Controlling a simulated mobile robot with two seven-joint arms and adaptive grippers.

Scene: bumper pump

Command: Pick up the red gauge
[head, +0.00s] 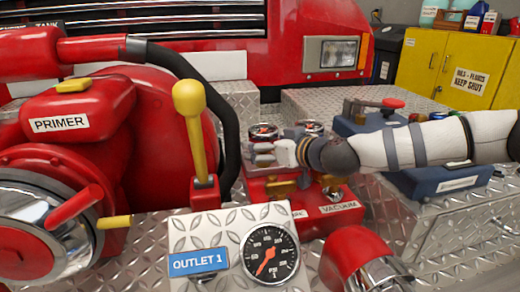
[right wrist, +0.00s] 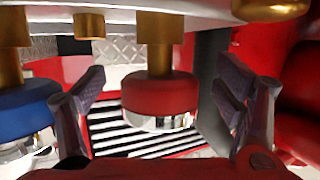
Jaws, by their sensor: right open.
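The red gauge (right wrist: 160,95) is in the middle of the right wrist view, a round red body with a chrome rim on a brass stem. My right gripper (right wrist: 160,82) is open, with one dark finger on each side of the gauge and visible gaps between. In the head view my right gripper (head: 262,153) is beside two small round dials, a nearer-left one (head: 263,131) with a reddish rim and another (head: 313,127). I cannot tell for sure which is the red gauge there. My left gripper is not in view.
A blue gauge (right wrist: 28,105) on a brass stem is left of the red one in the right wrist view. A yellow-handled lever (head: 190,120), a black hose (head: 225,100) and the outlet gauge (head: 269,254) stand nearby. A blue case (head: 435,180) lies under my right arm.

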